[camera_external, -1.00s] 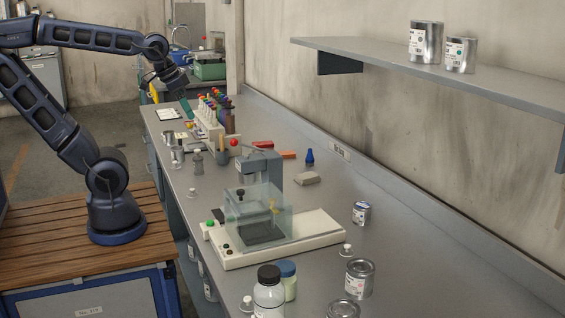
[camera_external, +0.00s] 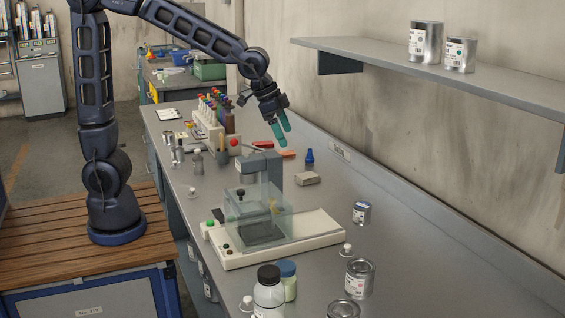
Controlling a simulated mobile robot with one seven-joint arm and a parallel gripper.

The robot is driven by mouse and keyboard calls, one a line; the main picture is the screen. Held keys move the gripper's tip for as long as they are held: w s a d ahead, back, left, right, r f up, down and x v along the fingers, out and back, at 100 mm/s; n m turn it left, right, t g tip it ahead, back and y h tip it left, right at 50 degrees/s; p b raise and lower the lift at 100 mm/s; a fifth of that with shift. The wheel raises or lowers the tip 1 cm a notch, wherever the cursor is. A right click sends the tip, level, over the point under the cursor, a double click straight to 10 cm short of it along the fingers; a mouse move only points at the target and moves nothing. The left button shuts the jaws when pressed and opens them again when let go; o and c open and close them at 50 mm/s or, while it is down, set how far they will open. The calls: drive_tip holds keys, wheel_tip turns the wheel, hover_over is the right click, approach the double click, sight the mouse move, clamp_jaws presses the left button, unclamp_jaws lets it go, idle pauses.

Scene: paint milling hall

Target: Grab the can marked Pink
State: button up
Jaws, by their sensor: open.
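Several metal cans are in view, but their label words are too small to read, so I cannot tell which is marked Pink. A can (camera_external: 360,279) with a white label and a small reddish mark stands on the bench at the lower right. Another can (camera_external: 343,310) is cut off by the bottom edge. A smaller can (camera_external: 361,213) with a bluish label stands farther back. Two cans, a larger one (camera_external: 425,42) and a smaller one (camera_external: 460,55), stand on the wall shelf. My gripper (camera_external: 280,134), with teal fingers, is open and empty above the bench's far half, away from these cans.
A machine with a clear guard (camera_external: 258,212) stands mid-bench. Bottles (camera_external: 269,293) stand at the front. A rack of colored-top bottles (camera_external: 208,122), a blue-topped bottle (camera_external: 309,157) and a grey block (camera_external: 306,179) are farther back. The shelf (camera_external: 500,88) overhangs the right side.

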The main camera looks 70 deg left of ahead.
drive_tip(key=w+d+f+m+h, duration=0.1)
drive_tip(key=w+d+f, duration=0.25)
drive_tip(key=d, duration=0.35)
drive_tip(key=w+d+f+m, duration=0.1)
drive_tip(key=w+d+f, duration=0.1)
drive_tip(key=d+f, duration=0.45)
drive_tip(key=m+g+h, duration=0.1)
drive_tip(key=m, duration=0.2)
hover_over(358, 264)
drive_tip(key=s+a, duration=0.1)
drive_tip(key=a, duration=0.1)
wheel_tip(358, 264, down, 10)
drive_tip(key=shift+s+f, duration=0.1)
drive_tip(key=shift+s, duration=0.05)
drive_tip(key=x, duration=0.5)
drive_tip(key=shift+d+f, duration=0.15)
drive_tip(key=shift+f, duration=0.15)
drive_tip(key=shift+s+x, duration=0.2)
drive_tip(key=shift+x, duration=2.3)
drive_tip(key=shift+d, duration=0.15)
drive_tip(key=shift+c, duration=0.4)
drive_tip(key=c, duration=1.2)
